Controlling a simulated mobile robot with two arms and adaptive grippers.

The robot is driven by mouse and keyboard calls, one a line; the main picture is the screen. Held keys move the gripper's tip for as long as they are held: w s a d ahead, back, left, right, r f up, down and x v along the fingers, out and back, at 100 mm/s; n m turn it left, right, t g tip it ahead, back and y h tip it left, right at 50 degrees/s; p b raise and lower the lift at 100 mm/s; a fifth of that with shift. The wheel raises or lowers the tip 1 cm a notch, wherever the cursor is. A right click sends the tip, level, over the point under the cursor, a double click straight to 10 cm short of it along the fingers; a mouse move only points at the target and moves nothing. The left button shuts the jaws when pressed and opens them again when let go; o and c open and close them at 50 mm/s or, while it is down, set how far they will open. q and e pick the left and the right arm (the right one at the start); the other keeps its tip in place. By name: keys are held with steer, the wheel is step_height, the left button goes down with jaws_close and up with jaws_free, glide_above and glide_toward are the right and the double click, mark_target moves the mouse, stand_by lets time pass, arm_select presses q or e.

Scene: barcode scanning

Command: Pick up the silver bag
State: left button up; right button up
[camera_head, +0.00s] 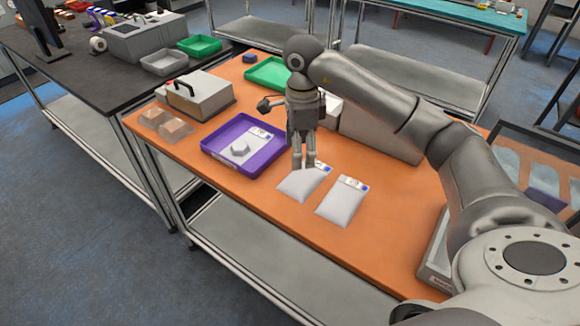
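Three pale silver-grey bags with white labels are in view. One bag (298,187) lies on the orange table right under my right gripper (304,166). A second bag (341,204) lies just right of it. A third bag (240,149) lies in the purple tray (213,151). My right gripper points down with its fingertips over the upper part of the first bag, partly covering it. I cannot tell whether the fingers touch the bag, or whether they are open or shut. My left gripper is not in view.
A grey box device with a black handle (196,95) and clear packages (166,125) stand left of the purple tray. The orange table's front is clear.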

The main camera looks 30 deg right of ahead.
mark_target(301, 179)
steer(key=shift+s+f, duration=0.3)
steer(key=shift+f, duration=0.55)
steer(key=f, duration=0.1)
steer(key=f+p, duration=0.1)
steer(key=f, duration=0.1)
steer(key=shift+s+d, duration=0.1)
steer(key=shift+s, duration=0.2)
steer(key=shift+w+f, duration=0.15)
steer(key=shift+f, duration=0.1)
steer(key=f, duration=0.1)
steer(key=f+p, duration=0.1)
steer(key=f, duration=0.1)
steer(key=f+p, duration=0.1)
steer(key=shift+w+d+f, duration=0.2)
steer(key=shift+w, duration=0.05)
steer(key=shift+f, duration=0.25)
steer(key=shift+w, duration=0.1)
steer(key=shift+c, duration=1.7)
steer(key=c, duration=0.7)
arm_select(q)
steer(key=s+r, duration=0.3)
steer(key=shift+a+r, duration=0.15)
arm_select(e)
steer(key=shift+c, duration=0.4)
